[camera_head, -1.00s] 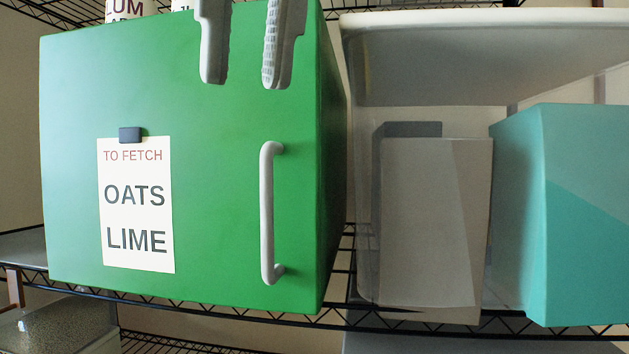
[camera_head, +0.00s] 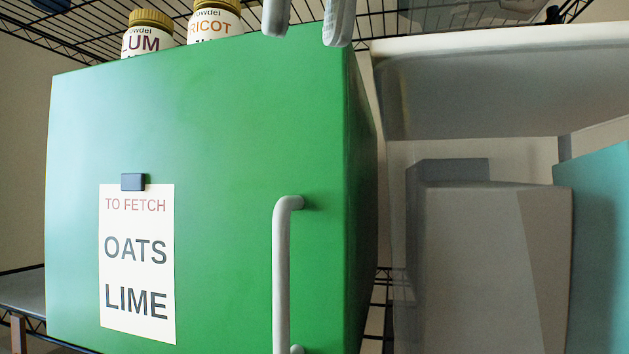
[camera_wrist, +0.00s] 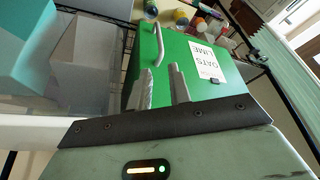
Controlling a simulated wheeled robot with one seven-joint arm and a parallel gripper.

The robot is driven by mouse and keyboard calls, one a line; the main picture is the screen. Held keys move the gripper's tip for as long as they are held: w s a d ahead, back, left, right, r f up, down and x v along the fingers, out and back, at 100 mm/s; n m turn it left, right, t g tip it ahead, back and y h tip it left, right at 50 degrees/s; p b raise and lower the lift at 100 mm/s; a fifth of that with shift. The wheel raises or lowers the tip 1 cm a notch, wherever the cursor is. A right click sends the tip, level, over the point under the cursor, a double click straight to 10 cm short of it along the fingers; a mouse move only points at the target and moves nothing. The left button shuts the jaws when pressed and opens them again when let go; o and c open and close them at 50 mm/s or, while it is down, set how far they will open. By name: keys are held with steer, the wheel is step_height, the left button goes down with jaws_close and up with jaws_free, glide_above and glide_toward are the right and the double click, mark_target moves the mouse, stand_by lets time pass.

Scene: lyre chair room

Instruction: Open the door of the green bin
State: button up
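The green bin (camera_head: 200,130) stands on a wire shelf with its door facing me, and the door looks shut. A white vertical bar handle (camera_head: 282,265) is on the right side of the door. My gripper (camera_head: 308,32) is at the top of the head view, above the handle and apart from it. Its two fingers are spread with nothing between them. In the wrist view my gripper (camera_wrist: 162,92) points toward the green bin (camera_wrist: 205,95), with the handle (camera_wrist: 158,45) beyond the fingertips.
A note (camera_head: 137,262) reading OATS and LIME hangs under a dark magnet (camera_head: 133,182) on the door. Two jars, one left (camera_head: 147,38) and one right (camera_head: 214,24), stand on the bin. A translucent tub (camera_head: 480,95) with a grey box (camera_head: 490,260) and a teal box (camera_head: 597,240) is to the right.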

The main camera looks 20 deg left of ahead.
mark_target(284, 255)
steer(key=b+x, duration=0.3)
steer(key=x, duration=1.4)
steer(key=shift+w+a+f+b, duration=0.1)
steer(key=shift+w+f+b, duration=0.1)
steer(key=shift+b, duration=0.2)
steer(key=shift+r, duration=0.1)
jaws_close()
